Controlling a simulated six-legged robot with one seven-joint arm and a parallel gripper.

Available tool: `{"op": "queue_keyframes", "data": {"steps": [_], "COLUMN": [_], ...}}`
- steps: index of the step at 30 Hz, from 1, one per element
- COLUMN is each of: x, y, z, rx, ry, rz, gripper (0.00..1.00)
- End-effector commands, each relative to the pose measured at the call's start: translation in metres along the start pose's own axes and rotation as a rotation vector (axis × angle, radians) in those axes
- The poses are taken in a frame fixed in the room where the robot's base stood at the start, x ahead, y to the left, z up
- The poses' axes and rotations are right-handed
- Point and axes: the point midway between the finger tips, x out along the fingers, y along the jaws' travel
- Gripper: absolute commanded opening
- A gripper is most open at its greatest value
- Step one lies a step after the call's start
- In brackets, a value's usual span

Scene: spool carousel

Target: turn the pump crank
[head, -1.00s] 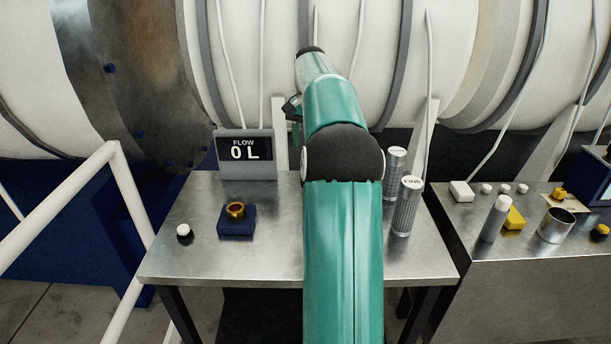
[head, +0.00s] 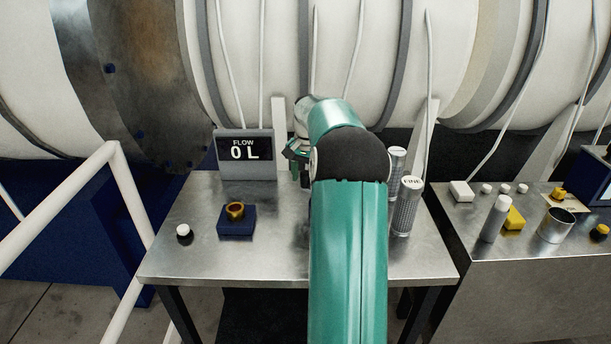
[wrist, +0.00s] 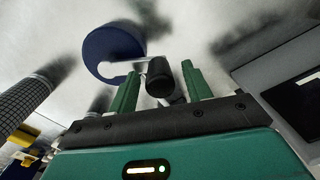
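The pump crank shows in the wrist view: a round dark blue base (wrist: 103,54), a pale bent crank arm (wrist: 118,78) and a black cylindrical handle (wrist: 160,78). My gripper (wrist: 161,82) is open, with one green finger on each side of the handle in the picture. Gaps show on both sides, so the fingers are not closed on it; how deep the handle sits between them I cannot tell. In the head view my gripper (head: 299,158) is low over the back of the metal table, and my arm hides the crank. The flow display (head: 245,153) reads 0 L.
Two grey knurled cylinders (head: 406,207) stand right of my arm, one labelled FINE. A blue block with a brass ring (head: 236,221) and a small white-topped knob (head: 184,231) are at the left of the metal table (head: 270,262). A second bench (head: 530,270) stands right.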

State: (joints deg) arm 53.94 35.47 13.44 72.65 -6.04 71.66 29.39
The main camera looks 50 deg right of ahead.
Motion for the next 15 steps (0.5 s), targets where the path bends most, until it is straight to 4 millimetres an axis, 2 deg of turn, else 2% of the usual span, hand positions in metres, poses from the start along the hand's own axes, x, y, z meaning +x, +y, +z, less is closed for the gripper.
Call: {"op": "queue_keyframes", "data": {"steps": [1, 7, 15], "x": [-0.0002, -0.0004, -0.0003], "y": [0.0000, 0.0000, 0.0005], "z": [0.0000, 0.0000, -0.0036], "rx": [0.000, 0.000, 0.050], "ry": [0.000, 0.000, 0.002], "rz": [0.000, 0.000, 0.001], "gripper": [0.41, 0.02, 0.00]}}
